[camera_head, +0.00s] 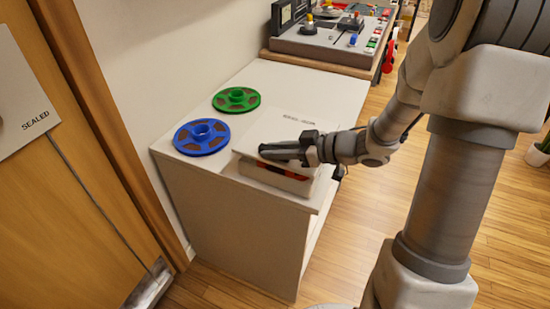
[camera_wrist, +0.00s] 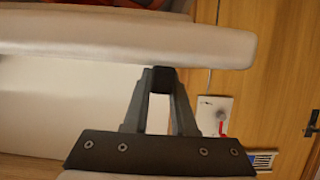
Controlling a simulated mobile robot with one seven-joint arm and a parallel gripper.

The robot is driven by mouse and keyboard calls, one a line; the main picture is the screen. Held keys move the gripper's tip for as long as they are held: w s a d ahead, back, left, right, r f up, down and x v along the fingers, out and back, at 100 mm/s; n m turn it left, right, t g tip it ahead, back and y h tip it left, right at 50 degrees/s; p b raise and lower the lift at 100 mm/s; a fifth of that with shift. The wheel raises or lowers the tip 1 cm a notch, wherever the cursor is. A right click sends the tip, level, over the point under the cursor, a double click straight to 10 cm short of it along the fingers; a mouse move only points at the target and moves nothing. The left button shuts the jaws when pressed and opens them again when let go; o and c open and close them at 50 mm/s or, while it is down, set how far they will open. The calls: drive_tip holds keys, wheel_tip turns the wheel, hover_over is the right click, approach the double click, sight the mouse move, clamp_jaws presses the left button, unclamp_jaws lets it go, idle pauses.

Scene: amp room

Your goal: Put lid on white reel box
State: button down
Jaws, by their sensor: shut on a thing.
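The white lid (camera_head: 272,130), with small dark print near its far right corner, lies over the white reel box (camera_head: 272,181) on the white cabinet's near right corner. A gap shows between lid and box at the near side, with something orange-red inside. My gripper (camera_head: 272,150) comes in from the right and is shut on the lid near its front edge. In the wrist view the lid is the broad pale slab (camera_wrist: 120,42) across the top, with my gripper's tips (camera_wrist: 163,78) at its edge. I cannot tell whether the lid touches the box's far rim.
A blue reel (camera_head: 202,136) and a green reel (camera_head: 236,99) lie on the white cabinet (camera_head: 262,82) left of the box. A tape machine (camera_head: 330,42) stands behind. A wooden door (camera_head: 50,215) with a SEALED panel (camera_head: 22,95) is at left.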

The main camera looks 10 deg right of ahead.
drive_tip(key=shift+f, duration=0.5)
drive_tip(key=shift+f, duration=0.15)
drive_tip(key=shift+f, duration=0.5)
drive_tip(key=c, duration=0.7)
unclamp_jaws()
drive_tip(key=shift+r, duration=0.15)
drive_tip(key=shift+r, duration=0.3)
drive_tip(key=p+v, duration=0.4)
drive_tip(key=v, duration=0.7)
drive_tip(key=shift+r, duration=0.15)
drive_tip(key=shift+s+d+r, duration=0.1)
drive_tip(key=shift+s+d, duration=0.2)
drive_tip(key=shift+d, duration=0.05)
